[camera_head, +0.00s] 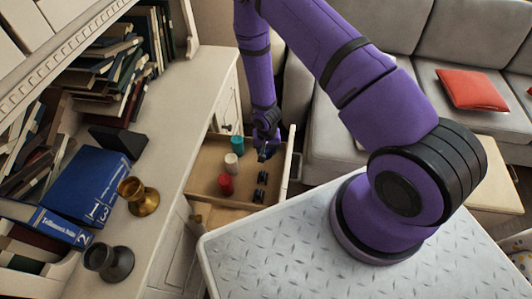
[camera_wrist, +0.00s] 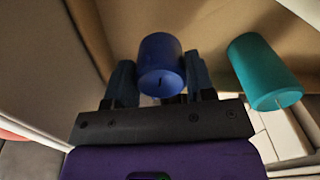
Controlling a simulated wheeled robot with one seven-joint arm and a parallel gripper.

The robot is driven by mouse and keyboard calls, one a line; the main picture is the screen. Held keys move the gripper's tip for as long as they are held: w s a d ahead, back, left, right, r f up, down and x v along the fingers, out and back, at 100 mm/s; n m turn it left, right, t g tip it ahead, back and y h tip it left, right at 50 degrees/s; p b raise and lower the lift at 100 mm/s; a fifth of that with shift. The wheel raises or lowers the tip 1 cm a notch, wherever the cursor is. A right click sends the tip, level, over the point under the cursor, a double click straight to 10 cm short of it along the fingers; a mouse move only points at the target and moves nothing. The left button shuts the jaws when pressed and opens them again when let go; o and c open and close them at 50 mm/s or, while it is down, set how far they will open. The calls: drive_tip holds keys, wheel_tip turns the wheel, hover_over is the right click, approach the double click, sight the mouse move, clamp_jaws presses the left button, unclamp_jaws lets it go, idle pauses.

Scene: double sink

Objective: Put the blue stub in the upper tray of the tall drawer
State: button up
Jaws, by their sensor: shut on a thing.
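The blue stub (camera_wrist: 160,62) is a short, dark blue cylinder, with its end and a small wick facing the wrist camera. My gripper (camera_wrist: 160,78) is shut on it, one dark finger on each side. In the head view my gripper (camera_head: 266,150) is at the right part of an open drawer (camera_head: 204,180), and the stub is not clearly visible there. I cannot tell whether the stub touches the drawer floor. The drawer has a light brown inside and a pale front.
A teal stub (camera_head: 237,143), also in the wrist view (camera_wrist: 264,72), a white stub (camera_head: 231,162) and a red stub (camera_head: 225,184) stand in the drawer. Small black objects (camera_head: 260,186) lie near its front. A gold goblet (camera_head: 138,196) and a dark goblet (camera_head: 108,262) are on the countertop.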

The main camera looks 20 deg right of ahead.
drive_tip(key=shift+f, duration=1.35)
drive_tip(key=shift+f, duration=0.15)
drive_tip(key=o, duration=0.9)
wheel_tip(320, 180, up, 12)
drive_tip(key=shift+r, duration=0.2)
